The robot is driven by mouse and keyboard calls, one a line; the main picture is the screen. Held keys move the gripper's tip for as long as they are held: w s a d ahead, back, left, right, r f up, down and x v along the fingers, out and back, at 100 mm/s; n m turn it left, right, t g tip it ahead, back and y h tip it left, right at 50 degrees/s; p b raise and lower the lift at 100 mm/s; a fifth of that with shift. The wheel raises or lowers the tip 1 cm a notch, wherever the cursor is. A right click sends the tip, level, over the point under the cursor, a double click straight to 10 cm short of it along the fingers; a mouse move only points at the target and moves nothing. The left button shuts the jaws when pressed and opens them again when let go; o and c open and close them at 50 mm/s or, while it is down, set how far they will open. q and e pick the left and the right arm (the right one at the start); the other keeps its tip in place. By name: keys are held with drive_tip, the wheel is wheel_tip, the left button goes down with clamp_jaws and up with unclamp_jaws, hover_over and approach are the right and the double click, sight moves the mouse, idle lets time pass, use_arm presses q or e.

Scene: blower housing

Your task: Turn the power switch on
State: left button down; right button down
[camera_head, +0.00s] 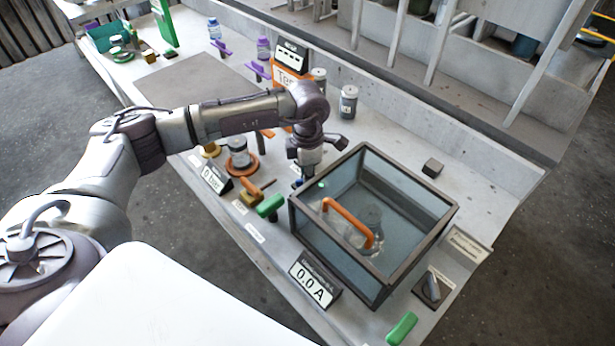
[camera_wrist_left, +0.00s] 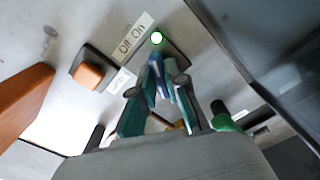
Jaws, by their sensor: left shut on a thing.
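My left gripper (camera_head: 305,176) points down at the bench beside the left corner of the clear box. In the left wrist view my left gripper (camera_wrist_left: 168,75) has its fingers close together at the power switch (camera_wrist_left: 177,52), on a dark plate. It is shut on the switch, whose handle is mostly hidden by the fingers. A label (camera_wrist_left: 132,36) reading "Off On" lies beside the plate. A round green light (camera_wrist_left: 157,38) glows next to the "On" end; it also shows in the head view (camera_head: 320,184). My right gripper is not in view.
The dark-framed clear box (camera_head: 350,255) with an orange handle (camera_head: 372,236) stands close right of the gripper. A display (camera_head: 314,284) reads 0.0 A. Green handles (camera_head: 270,206) (camera_head: 402,328) and a dark lever (camera_head: 431,287) are nearby. Bottles and an orange tester (camera_head: 288,80) stand behind.

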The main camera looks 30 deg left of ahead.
use_arm(q)
drive_tip(key=shift+w+r, duration=0.1)
idle(0.3)
drive_tip(key=c, duration=1.2)
unclamp_jaws()
wheel_tip(320, 180, up, 12)
drive_tip(key=shift+f, duration=0.1)
